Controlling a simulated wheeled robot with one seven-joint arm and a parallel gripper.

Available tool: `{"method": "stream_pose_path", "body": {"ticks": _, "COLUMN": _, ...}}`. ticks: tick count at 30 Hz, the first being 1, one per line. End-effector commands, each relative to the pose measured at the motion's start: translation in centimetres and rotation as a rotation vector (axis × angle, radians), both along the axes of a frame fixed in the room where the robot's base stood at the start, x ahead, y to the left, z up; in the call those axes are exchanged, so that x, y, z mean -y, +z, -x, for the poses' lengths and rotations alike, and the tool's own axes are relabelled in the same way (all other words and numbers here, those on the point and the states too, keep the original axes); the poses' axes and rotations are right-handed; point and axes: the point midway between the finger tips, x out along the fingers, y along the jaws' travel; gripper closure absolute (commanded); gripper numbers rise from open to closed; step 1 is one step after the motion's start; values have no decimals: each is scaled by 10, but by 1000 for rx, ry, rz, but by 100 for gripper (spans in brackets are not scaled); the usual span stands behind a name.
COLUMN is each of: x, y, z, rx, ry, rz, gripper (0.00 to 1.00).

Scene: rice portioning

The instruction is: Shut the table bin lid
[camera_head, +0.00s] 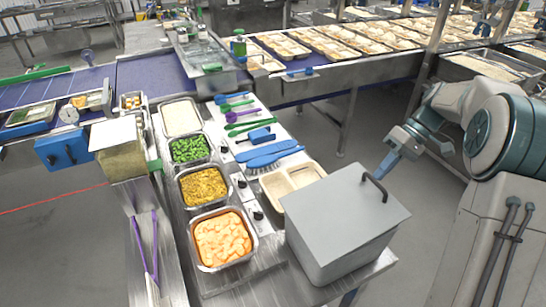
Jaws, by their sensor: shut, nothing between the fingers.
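The table bin (345,262) is a grey box at the front right corner of the steel work table. Its lid (335,215) lies flat over the top and looks closed, with a dark bar handle (374,187) near its right side. My gripper (386,167) is just above and behind the handle, at the far right edge of the bin. Its fingers are shut and appear empty. I cannot tell whether the fingertips touch the handle or lid.
Blue brushes (270,157) and coloured scoops (234,113) lie further back.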

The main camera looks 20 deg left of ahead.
Motion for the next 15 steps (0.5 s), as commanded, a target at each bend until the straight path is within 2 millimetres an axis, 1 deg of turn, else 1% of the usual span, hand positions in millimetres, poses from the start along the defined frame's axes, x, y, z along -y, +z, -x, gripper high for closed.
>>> {"method": "stream_pose_path", "body": {"ticks": 1, "x": 2, "y": -11, "z": -1, "rx": -4, "ry": 0, "rz": 0, "gripper": 100}}
{"method": "stream_pose_path", "body": {"ticks": 6, "x": 8, "y": -28, "z": -3, "rx": -3, "ry": -3, "rz": 0, "gripper": 100}}
{"method": "stream_pose_path", "body": {"ticks": 9, "x": 10, "y": -34, "z": -5, "rx": -2, "ry": -5, "rz": 0, "gripper": 100}}
{"method": "stream_pose_path", "body": {"ticks": 15, "x": 11, "y": -39, "z": -5, "rx": 0, "ry": -5, "rz": 2, "gripper": 100}}
